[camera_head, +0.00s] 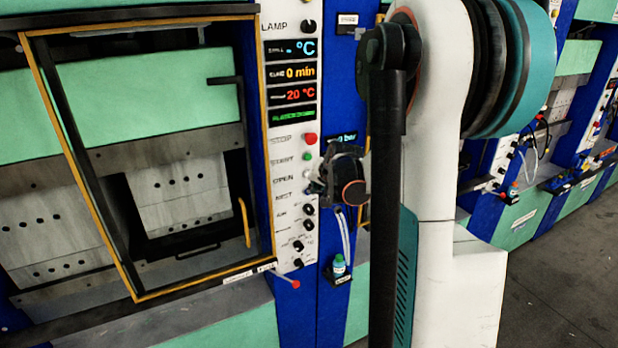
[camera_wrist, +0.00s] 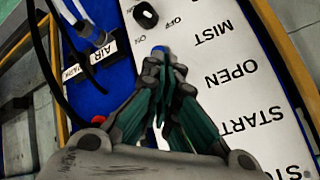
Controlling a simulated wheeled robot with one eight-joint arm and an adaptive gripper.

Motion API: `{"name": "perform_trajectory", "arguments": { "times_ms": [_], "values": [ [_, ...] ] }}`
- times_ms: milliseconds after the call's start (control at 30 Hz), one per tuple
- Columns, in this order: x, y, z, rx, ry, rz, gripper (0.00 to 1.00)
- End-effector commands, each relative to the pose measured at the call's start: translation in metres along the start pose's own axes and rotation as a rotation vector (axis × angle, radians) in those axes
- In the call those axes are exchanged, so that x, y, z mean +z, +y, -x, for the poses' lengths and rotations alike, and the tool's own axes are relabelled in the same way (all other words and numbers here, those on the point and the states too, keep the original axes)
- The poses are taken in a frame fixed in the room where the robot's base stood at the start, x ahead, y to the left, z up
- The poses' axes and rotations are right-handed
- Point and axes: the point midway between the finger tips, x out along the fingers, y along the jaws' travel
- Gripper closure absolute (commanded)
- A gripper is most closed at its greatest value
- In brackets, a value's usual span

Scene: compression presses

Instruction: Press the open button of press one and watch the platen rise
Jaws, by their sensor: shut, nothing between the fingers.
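The nearest press (camera_head: 180,185) stands at left, with a white control panel (camera_head: 281,215) on its right post. My gripper (camera_head: 324,184) is shut and empty in front of the panel's right edge. In the wrist view my gripper (camera_wrist: 166,66) has its fingertips close to a blue button (camera_wrist: 160,49) in line with MIST. The OPEN label (camera_wrist: 238,72) lies to the right; its button is hidden behind my fingers. Contact cannot be told. Grey plates with holes show inside the press.
A yellow-edged door frame (camera_head: 35,60) with a yellow handle (camera_head: 245,222) spans the press front. A red STOP button (camera_head: 310,138) sits above OPEN. A small bottle (camera_head: 339,265) and hoses are below my gripper. More presses line the right; the floor (camera_head: 560,270) there is clear.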

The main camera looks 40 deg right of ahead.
Motion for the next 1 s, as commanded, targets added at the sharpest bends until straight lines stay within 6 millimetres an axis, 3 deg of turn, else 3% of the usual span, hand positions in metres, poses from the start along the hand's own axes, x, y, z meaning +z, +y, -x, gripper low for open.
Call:
{"name": "perform_trajectory", "arguments": {
  "times_ms": [233, 1000],
  "values": [
    [-0.0059, -0.0061, -0.0086, 0.000, 0.000, 0.001, 1.00],
    [-0.0064, -0.0063, -0.0086, 0.000, 0.000, 0.001, 1.00]
  ]
}}
